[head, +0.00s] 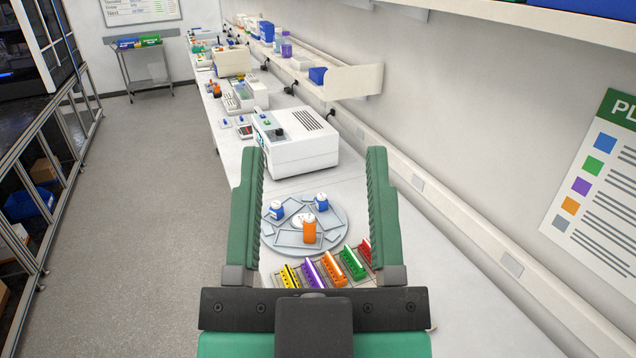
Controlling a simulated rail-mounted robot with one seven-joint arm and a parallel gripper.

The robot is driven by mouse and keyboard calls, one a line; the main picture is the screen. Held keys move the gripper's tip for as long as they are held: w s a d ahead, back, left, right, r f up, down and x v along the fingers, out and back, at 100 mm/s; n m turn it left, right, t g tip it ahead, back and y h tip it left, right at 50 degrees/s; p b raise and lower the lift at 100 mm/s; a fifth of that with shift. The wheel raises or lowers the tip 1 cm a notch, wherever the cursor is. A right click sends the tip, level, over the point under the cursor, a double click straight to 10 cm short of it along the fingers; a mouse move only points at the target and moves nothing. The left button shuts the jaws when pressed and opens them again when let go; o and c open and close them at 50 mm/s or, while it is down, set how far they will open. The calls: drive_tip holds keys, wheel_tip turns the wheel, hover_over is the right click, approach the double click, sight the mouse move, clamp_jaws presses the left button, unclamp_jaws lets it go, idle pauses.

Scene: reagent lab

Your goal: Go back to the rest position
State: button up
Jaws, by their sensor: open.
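My gripper (318,165) is in the near middle of the head view, with its two green ribbed fingers wide apart and nothing between them. It is held above the white bench (390,230), pointing along it. Through the gap I see a round grey tray (268,240) on the bench. On the tray are an orange bottle (309,230) with a white cap and two small blue bottles (277,210) with white caps.
Coloured racks (335,268) in yellow, purple, orange, green and red stand on the bench close to my gripper. A white boxy instrument (296,147) stands beyond the tray. A wall shelf (350,82) runs along the right. The floor (140,230) on the left is clear.

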wheel_tip(320, 180, up, 15)
drive_tip(key=p, duration=1.5)
